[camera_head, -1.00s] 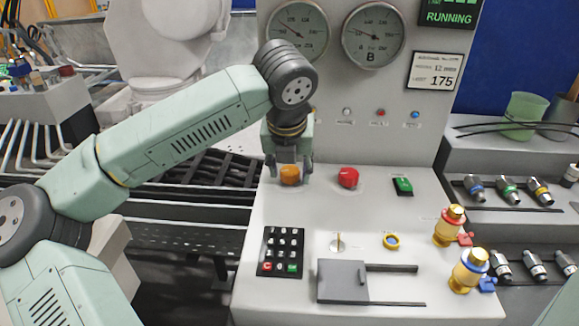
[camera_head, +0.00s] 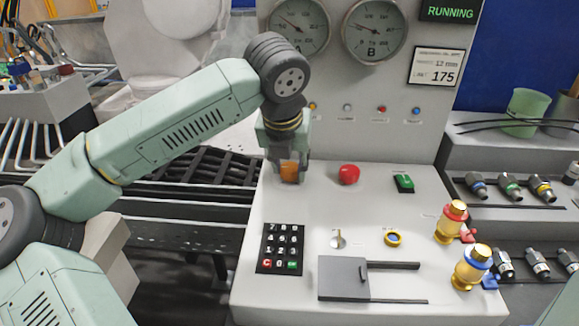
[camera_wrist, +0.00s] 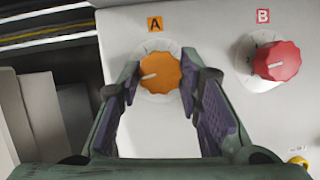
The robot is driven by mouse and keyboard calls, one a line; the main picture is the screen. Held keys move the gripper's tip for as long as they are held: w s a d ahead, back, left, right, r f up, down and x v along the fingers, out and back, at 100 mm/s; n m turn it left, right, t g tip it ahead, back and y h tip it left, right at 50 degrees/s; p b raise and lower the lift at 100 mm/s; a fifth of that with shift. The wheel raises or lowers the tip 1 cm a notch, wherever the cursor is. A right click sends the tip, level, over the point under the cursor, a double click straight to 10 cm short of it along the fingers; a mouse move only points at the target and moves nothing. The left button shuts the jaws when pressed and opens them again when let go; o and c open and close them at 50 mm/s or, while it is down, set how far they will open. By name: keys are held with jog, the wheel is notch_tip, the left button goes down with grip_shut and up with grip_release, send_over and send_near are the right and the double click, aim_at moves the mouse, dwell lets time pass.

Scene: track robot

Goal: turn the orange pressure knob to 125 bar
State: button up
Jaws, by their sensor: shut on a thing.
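The orange pressure knob (camera_head: 289,173) sits at the back left of the sloping panel. In the wrist view the knob (camera_wrist: 160,72) is ribbed and lies under a label "A" (camera_wrist: 155,24). Its pale mark points left and slightly down. My gripper (camera_wrist: 163,88) is shut on the orange knob, one finger on each side. In the head view my gripper (camera_head: 288,164) reaches down to the knob from above and partly covers it. Gauge A (camera_head: 298,27) stands above; its needle points to the upper left, but its numbers are too small to read.
A red knob (camera_head: 349,174), labelled B in the wrist view (camera_wrist: 277,61), is close on the right. Farther right is a green switch (camera_head: 403,183). A keypad (camera_head: 280,249) and a grey sliding cover (camera_head: 343,278) lie nearer the front. The upright panel (camera_head: 345,100) rises behind.

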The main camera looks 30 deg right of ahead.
jog(key=m+g+b, duration=0.1)
jog(key=m+b, duration=0.1)
jog(key=m, duration=0.1)
jog(key=shift+w+a+f+h, duration=0.1)
jog(key=shift+h, duration=0.3)
jog(key=m+g, duration=0.1)
jog(key=m, duration=0.4)
jog(key=shift+w+g+h, duration=0.1)
jog(key=shift+g+h, duration=0.2)
jog(key=shift+g, duration=0.1)
jog(key=m+g, duration=0.1)
jog(key=m, duration=0.1)
jog(key=m+g+p, duration=0.1)
jog(key=m, duration=0.2)
jog(key=shift+w+r+p, duration=0.15)
jog(key=shift+r+p, duration=0.05)
jog(key=shift+p, duration=0.1)
jog(key=shift+w+m+g+y+p, duration=0.1)
jog(key=shift+m+g+y+p, duration=0.5)
jog(key=shift+m, duration=1.4)
jog(key=shift+f, duration=0.1)
jog(key=o, duration=1.1)
jog(key=shift+o, duration=0.2)
